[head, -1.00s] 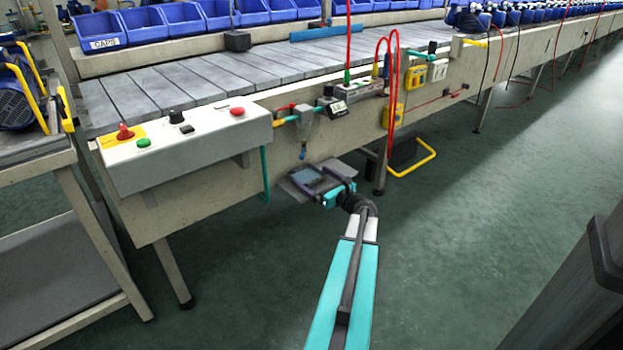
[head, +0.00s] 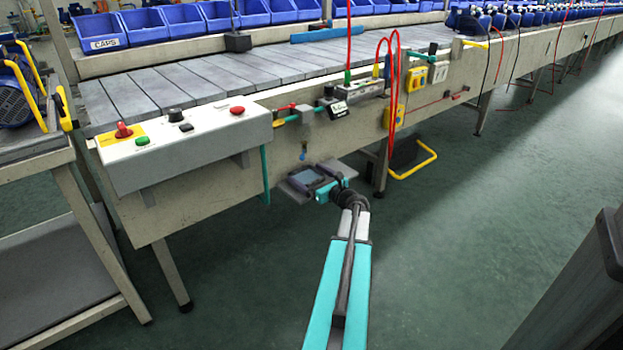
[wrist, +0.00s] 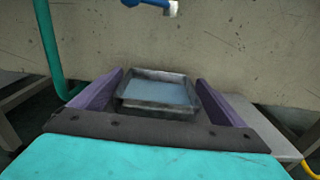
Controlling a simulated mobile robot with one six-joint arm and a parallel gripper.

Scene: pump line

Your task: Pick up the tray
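The tray (wrist: 160,103) is a small, shallow, dark grey metal pan with a bluish inside surface. In the wrist view it lies between the two purple fingers of my gripper (wrist: 160,80). The fingers are spread on either side of its walls, with narrow gaps; I see no clear grip. In the head view the tray (head: 308,179) sits on a grey shelf (head: 296,192) low at the front of the bench, with my gripper (head: 323,182) at it. Fingertip contact is too small to tell there.
A blue spout with a white tip (wrist: 171,8) hangs above the tray. The beige bench side (wrist: 240,45) stands close behind it. A teal pipe (wrist: 46,45) runs down at left. A yellow looped bar (head: 418,166) sticks out at right. The green floor in front is open.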

